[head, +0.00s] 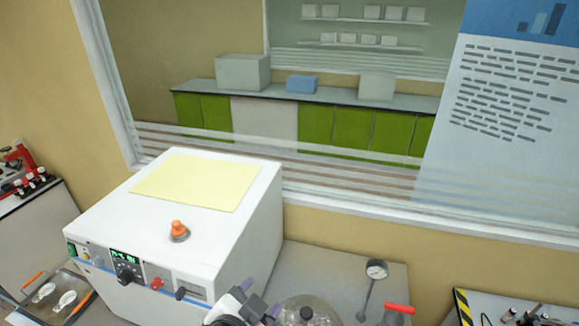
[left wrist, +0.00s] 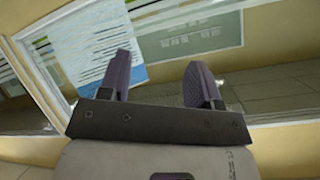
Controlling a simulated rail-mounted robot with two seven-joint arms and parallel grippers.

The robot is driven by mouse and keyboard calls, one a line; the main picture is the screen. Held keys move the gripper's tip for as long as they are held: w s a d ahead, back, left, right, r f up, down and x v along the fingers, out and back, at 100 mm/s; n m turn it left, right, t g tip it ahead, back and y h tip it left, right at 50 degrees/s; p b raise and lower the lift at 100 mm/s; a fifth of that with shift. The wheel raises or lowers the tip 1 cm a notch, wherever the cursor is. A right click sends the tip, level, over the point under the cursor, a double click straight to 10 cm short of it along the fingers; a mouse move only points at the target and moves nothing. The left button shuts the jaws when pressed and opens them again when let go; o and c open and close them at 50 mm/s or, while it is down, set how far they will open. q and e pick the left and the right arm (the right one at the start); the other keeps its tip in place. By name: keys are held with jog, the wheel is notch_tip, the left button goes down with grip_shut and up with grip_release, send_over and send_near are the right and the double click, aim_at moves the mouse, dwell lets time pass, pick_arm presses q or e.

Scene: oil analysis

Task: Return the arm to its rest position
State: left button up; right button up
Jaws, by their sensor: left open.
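My left gripper (head: 258,298) shows at the bottom middle of the head view, in front of the white machine's right side. In the left wrist view the same gripper (left wrist: 161,75) has its two purple-grey fingers spread wide apart. Nothing is between them; a window and a wall lie behind. The rest of my left arm is mostly cut off by the bottom edge of the head view. My right gripper does not show in either view.
A white box-shaped machine (head: 262,215) with an orange knob (head: 178,231) stands left of centre. A glass vessel (head: 306,312) stands right of my gripper. A gauge (head: 377,269) and a red-handled part (head: 399,308) are further right. A tray (head: 40,306) lies at lower left.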

pick_arm(q)
jog(key=s+a+f+n+g+y+p, duration=0.1)
jog(key=s+a+f+n+y+p, duration=0.15)
jog(key=s+a+f, duration=0.35)
jog(key=s+a+f+n+g+y+p, duration=0.1)
jog(key=s+a+f+n+g+p, duration=0.2)
jog(key=a, duration=0.5)
jog(key=s+a+f+n+g+p, duration=0.1)
jog(key=s+f+g, duration=0.1)
jog(key=s+f, duration=0.3)
jog(key=s+a+f+n+g+p, duration=0.1)
jog(key=s+f, duration=0.5)
jog(key=s, duration=0.7)
jog(key=shift+g, duration=0.7)
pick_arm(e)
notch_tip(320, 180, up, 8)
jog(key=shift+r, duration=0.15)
pick_arm(q)
jog(key=shift+y, duration=0.25)
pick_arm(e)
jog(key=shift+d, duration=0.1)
